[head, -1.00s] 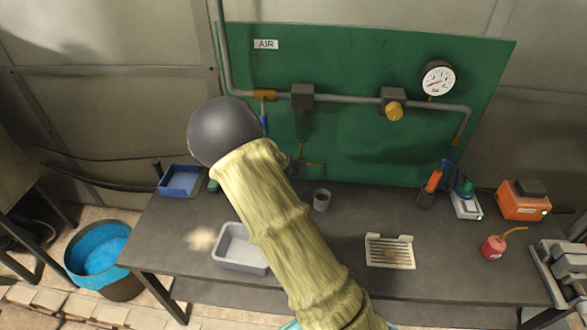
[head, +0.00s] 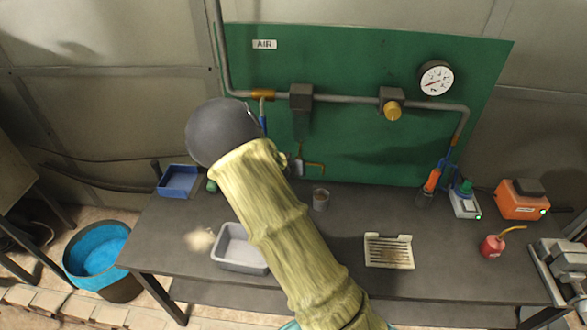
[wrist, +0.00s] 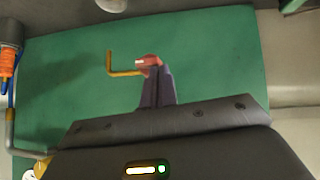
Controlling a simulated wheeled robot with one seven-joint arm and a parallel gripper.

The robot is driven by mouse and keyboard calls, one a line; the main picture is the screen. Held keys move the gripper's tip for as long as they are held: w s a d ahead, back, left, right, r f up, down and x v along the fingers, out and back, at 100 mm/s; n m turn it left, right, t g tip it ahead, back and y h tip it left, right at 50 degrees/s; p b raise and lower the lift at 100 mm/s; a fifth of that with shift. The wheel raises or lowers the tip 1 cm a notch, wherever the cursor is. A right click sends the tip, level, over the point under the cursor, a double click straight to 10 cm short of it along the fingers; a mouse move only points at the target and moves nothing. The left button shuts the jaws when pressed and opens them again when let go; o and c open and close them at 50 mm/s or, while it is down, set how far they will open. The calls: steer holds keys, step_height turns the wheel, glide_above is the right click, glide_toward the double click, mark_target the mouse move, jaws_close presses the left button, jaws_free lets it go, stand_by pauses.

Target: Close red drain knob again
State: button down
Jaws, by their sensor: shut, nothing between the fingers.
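The red drain knob (wrist: 149,60) shows in the wrist view, with a bent brass drain pipe (wrist: 122,71) running from it to the left. My gripper (wrist: 156,77) is shut and empty. Its dark fingertips are right at the knob and overlap its edge in the picture; I cannot tell whether they touch. In the head view the brass drain pipe (head: 315,165) sticks out right of my arm, below the dark filter body (head: 301,122). My arm covers most of my gripper there, and I cannot make out the knob.
A small grey cup (head: 320,199) stands on the bench (head: 345,222) below the pipe, with something brownish inside. A grey tray (head: 237,250), a blue bin (head: 178,181) and a slotted rack (head: 389,251) stand around. The green panel (head: 385,60) rises behind.

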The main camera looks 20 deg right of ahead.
steer(key=shift+d, duration=0.2)
steer(key=shift+s+d+r, duration=0.1)
steer(key=shift+s+d, duration=0.15)
steer(key=shift+d, duration=0.4)
steer(key=shift+a, duration=0.1)
steer(key=s+a+r, duration=0.2)
steer(key=s+r, duration=0.4)
steer(key=r, duration=0.5)
steer(key=shift+s+a, duration=0.3)
stand_by(0.3)
